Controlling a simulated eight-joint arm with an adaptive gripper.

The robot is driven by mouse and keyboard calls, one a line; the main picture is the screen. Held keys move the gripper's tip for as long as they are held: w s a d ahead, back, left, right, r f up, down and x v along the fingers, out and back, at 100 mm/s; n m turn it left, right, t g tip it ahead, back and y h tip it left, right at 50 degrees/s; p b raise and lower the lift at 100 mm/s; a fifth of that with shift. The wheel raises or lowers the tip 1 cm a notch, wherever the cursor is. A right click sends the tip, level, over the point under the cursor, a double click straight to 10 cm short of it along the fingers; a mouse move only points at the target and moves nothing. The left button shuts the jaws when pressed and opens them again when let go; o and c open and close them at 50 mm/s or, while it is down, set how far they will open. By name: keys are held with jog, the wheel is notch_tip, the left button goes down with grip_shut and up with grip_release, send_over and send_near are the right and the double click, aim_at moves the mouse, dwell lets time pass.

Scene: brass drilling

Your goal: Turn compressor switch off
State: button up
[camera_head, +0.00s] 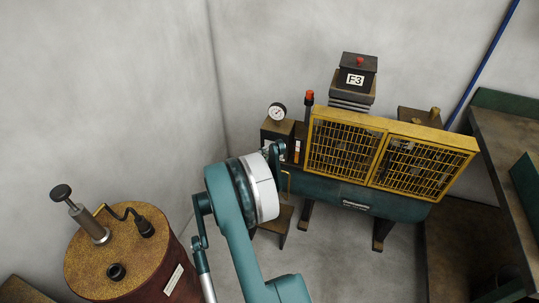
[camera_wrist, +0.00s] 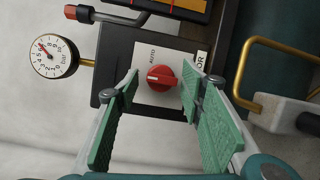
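The compressor switch (camera_wrist: 162,77) is a round red knob with a white pointer line on a pale plate. The word AUTO and part of another label show beside it in the wrist view. My gripper (camera_wrist: 160,93) is open, with its two green pads on either side of the knob and apart from it; whether a pad touches it I cannot tell. In the head view my gripper (camera_head: 276,150) is at the left end of the compressor (camera_head: 365,195), in front of the dark box (camera_head: 278,128) below the gauge. There the switch is hidden by my arm.
A pressure gauge (camera_head: 277,112) sits on top of the box, close by; it also shows in the wrist view (camera_wrist: 54,57). A red-tipped lever (camera_head: 309,97) stands beside it. A brass pipe (camera_wrist: 262,65) lies right of the gripper. A yellow guard (camera_head: 345,148) fronts the compressor.

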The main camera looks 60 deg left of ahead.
jog(key=shift+s, duration=0.15)
jog(key=v, duration=1.1)
jog(key=shift+s+d, duration=0.25)
jog(key=shift+s, duration=0.05)
dwell(0.4)
